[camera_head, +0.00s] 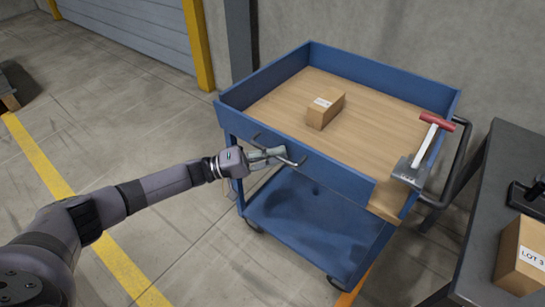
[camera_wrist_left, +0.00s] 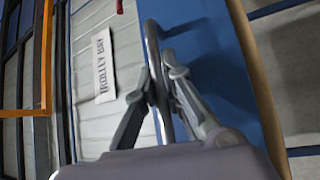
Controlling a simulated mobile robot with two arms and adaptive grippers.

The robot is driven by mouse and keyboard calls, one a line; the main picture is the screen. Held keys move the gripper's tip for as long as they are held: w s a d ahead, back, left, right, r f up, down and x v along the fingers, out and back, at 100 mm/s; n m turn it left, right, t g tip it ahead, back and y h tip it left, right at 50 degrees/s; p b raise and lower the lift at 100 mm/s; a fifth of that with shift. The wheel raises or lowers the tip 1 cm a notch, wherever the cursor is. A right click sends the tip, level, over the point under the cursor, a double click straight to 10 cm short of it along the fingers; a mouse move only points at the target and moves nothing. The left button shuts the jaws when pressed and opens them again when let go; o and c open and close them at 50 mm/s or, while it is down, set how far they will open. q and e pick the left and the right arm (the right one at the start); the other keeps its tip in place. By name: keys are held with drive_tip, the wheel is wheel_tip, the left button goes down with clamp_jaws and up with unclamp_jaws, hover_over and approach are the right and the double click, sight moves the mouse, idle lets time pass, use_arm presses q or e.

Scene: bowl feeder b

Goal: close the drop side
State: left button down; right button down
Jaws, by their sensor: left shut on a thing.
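The drop side (camera_head: 340,175) is the blue front panel of the trolley (camera_head: 382,72). It stands upright or nearly so along the deck's front edge; I cannot tell whether it is fully flush at its ends. A curved metal bar handle (camera_head: 298,161) sticks out from its outer face. My left gripper (camera_head: 279,153) is shut on this handle, near its middle. In the left wrist view the two fingers (camera_wrist_left: 158,88) close around the handle bar (camera_wrist_left: 152,35), beside the blue panel (camera_wrist_left: 205,60). My right gripper is not in view.
A cardboard box (camera_head: 325,109) lies on the wooden deck (camera_head: 375,125). A dark table (camera_head: 495,205) with a carton (camera_head: 521,257) is close on the right.

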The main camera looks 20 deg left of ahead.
use_arm(q)
drive_tip(key=shift+w+d+r, duration=0.15)
drive_tip(key=shift+w+r, duration=0.15)
drive_tip(key=shift+w, duration=0.1)
idle(0.3)
drive_tip(key=c, duration=1.7)
unclamp_jaws()
drive_tip(key=shift+f, duration=0.1)
drive_tip(key=v, duration=1.2)
